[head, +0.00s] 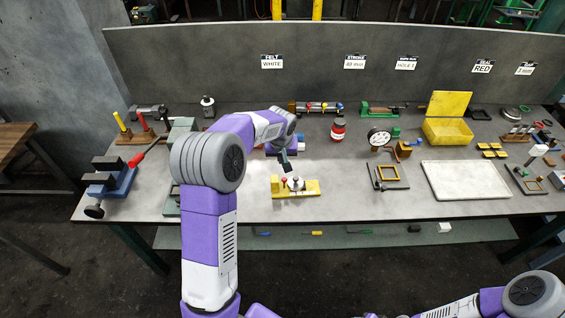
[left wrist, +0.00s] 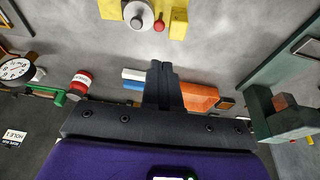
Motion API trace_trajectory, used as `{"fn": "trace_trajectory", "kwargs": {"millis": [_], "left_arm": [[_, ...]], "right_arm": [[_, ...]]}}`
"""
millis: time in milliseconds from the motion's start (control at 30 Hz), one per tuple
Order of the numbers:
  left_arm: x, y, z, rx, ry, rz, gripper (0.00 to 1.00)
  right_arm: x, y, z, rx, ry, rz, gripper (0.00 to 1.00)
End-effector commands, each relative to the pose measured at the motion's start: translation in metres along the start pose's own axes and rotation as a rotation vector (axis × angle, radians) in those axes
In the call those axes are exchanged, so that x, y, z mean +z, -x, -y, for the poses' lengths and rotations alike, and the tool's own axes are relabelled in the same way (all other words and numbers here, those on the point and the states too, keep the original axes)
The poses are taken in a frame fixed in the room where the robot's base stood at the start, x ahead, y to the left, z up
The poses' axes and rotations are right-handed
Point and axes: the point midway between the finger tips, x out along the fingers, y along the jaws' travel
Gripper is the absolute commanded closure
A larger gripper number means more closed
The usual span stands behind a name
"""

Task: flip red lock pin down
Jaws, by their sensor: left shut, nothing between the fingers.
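A small yellow fixture (head: 310,188) stands on the bench in front of my left arm. It carries a pale round disc, and a red-tipped lock pin (head: 284,180) stands out near its left side. In the left wrist view the red pin tip (left wrist: 159,26) shows at the top edge, between the grey disc (left wrist: 138,14) and a yellow block (left wrist: 178,24). My left gripper (head: 286,166) is shut and empty just behind the fixture; its fingers (left wrist: 161,66) appear apart from the pin in the wrist view. The exact tilt of the pin is hard to tell. My right gripper is out of view.
A red-and-white jar (head: 338,130) and a dial gauge (head: 379,139) stand to the right. A blue vise (head: 110,180) is at the left. A white tray (head: 467,181) lies at the right. Bare bench surrounds the fixture's front and right.

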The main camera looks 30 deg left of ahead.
Motion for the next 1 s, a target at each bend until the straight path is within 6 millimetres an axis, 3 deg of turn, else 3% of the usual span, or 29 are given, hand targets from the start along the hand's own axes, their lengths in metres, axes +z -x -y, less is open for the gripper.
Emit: {"fn": "trace_trajectory", "kwargs": {"millis": [300,500,700,1000], "left_arm": [[0.001,-0.069,0.001,-0.002,0.0,0.004,1.0],[0.007,-0.102,-0.001,-0.001,-0.002,0.003,1.0],[0.011,-0.118,-0.002,0.001,-0.001,0.0,1.0],[0.012,-0.12,-0.002,0.001,0.0,0.0,1.0]], "right_arm": [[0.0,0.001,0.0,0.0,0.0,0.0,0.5],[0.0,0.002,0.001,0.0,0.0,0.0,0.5],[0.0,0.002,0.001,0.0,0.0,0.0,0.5],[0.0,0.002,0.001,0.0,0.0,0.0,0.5]]}}
